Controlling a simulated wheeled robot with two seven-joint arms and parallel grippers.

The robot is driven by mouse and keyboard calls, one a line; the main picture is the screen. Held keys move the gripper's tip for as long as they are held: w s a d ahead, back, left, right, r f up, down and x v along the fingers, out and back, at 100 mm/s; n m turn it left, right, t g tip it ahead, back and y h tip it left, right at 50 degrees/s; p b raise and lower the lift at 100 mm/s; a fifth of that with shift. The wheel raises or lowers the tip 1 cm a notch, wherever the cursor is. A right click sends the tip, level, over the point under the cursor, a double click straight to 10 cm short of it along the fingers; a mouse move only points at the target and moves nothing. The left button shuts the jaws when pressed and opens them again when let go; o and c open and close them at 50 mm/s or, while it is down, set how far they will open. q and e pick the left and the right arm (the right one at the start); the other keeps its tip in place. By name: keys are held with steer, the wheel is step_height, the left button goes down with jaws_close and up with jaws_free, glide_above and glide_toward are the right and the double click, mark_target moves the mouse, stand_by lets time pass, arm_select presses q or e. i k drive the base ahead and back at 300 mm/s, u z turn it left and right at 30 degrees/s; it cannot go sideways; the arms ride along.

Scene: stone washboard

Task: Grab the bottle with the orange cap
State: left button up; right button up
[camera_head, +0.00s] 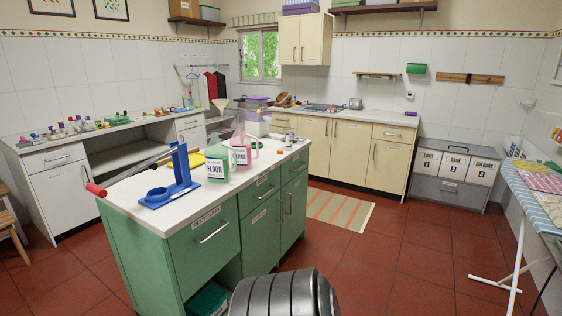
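I cannot make out for certain a bottle with an orange cap. On the island stand a green jug (217,165) labelled FLOOR and a pink jug (241,150), side by side and upright. Neither of my grippers is in view.
The green island (206,241) stands in front. A blue stand (180,170) and a red-ended rod (96,190) are on its left part; the rod overhangs the edge. An ironing board (541,200) is at the right. The red floor between is mostly clear, with a striped mat (340,208).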

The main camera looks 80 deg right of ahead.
mark_target(287, 132)
steer(key=z, duration=2.35)
steer(key=i, duration=2.15)
